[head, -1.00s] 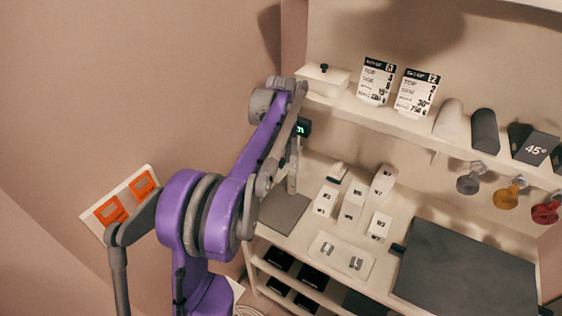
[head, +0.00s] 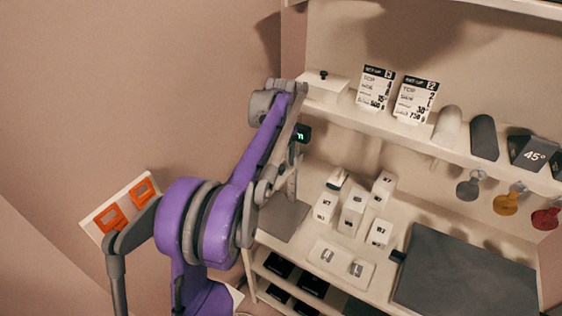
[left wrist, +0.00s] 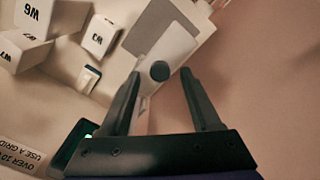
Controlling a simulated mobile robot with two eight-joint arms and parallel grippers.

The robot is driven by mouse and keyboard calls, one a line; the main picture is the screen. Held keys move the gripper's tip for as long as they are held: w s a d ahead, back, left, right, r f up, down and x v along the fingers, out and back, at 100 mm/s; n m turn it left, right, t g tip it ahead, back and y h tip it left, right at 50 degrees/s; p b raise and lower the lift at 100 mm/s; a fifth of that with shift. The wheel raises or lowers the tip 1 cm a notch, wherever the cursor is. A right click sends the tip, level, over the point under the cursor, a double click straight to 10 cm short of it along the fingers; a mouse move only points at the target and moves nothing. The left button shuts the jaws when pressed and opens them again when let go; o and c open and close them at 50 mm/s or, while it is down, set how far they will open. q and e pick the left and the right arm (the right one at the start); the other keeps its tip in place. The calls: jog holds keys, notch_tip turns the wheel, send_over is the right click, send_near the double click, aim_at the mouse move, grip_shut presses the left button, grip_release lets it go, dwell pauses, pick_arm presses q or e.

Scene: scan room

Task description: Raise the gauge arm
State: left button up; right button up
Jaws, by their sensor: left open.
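The gauge has a dark housing with a lit green display (head: 303,133), partly hidden behind my left arm in the head view. A grey plate (head: 285,215) lies on the bench below it. In the left wrist view my left gripper (left wrist: 160,76) is open, its two dark fingers pointing at a round dark knob (left wrist: 160,71). The knob appears between the fingertips, in front of a white and grey part (left wrist: 165,32). I take it for part of the gauge, but cannot tell whether it is on its arm. No grip shows. My right gripper is out of view.
White numbered blocks (head: 352,210) stand on the bench right of the grey plate, with a white tray (head: 338,262) in front. A large dark slab (head: 465,278) lies further right. A shelf (head: 400,125) with two cards runs above. Orange-framed switches (head: 110,218) are on the left wall.

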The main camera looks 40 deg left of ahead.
aim_at(281, 166)
pick_arm(q)
notch_tip(281, 166, up, 10)
jog(key=shift+p, duration=0.35)
dwell(0.4)
